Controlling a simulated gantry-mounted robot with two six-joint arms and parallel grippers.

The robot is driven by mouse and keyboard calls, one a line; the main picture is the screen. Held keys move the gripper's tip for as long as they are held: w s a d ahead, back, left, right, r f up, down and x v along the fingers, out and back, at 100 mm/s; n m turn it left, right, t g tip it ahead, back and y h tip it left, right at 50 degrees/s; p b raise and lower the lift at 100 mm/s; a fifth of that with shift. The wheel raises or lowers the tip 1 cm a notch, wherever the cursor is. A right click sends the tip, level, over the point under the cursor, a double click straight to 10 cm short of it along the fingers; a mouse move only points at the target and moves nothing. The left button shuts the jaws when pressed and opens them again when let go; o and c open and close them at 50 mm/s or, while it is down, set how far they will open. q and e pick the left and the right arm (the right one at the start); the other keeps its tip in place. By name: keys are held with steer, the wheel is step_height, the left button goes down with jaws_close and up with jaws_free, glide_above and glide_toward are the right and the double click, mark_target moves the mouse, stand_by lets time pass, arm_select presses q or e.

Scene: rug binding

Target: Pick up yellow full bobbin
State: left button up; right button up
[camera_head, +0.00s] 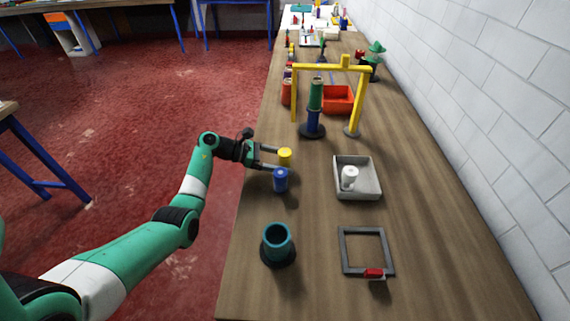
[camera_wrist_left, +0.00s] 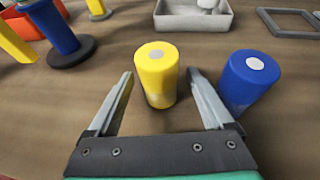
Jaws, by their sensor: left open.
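The yellow full bobbin (camera_head: 285,156) stands upright on the wooden table near its left edge. My left gripper (camera_head: 273,159) is open and level with it. In the left wrist view the yellow bobbin (camera_wrist_left: 157,75) stands between the tips of my two open fingers (camera_wrist_left: 160,88), and I see no firm contact. A blue bobbin (camera_head: 280,180) stands close by, nearer the camera; it also shows in the left wrist view (camera_wrist_left: 247,82), just outside the right finger. My right gripper is in neither view.
A grey tray (camera_head: 377,189) holding a white bobbin (camera_head: 349,178) stands to the right. A teal cup (camera_head: 278,245) and a dark square frame (camera_head: 344,250) lie nearer. A yellow gantry (camera_head: 297,98) over a blue and green post (camera_head: 315,97) stands beyond, with a red bin (camera_head: 340,99).

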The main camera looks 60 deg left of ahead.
mark_target(285, 153)
arm_select(q)
steer(key=shift+w+d+f, duration=0.15)
steer(key=shift+w+f, duration=0.05)
steer(key=shift+w, duration=0.2)
jaws_close()
steer(key=shift+r, duration=0.15)
steer(key=shift+r+p, duration=0.3)
steer(key=r+p, duration=0.2)
steer(key=r, duration=0.2)
steer(key=shift+s+d+p, duration=0.2)
steer(key=shift+d+p, duration=0.1)
steer(key=shift+p, duration=0.1)
steer(key=s+d+r+p, duration=0.6)
steer(key=d+r, duration=0.2)
steer(key=d, duration=0.3)
steer(key=shift+s+d+r, duration=0.15)
steer(key=shift+s+d, duration=0.05)
steer(key=shift+s, duration=0.2)
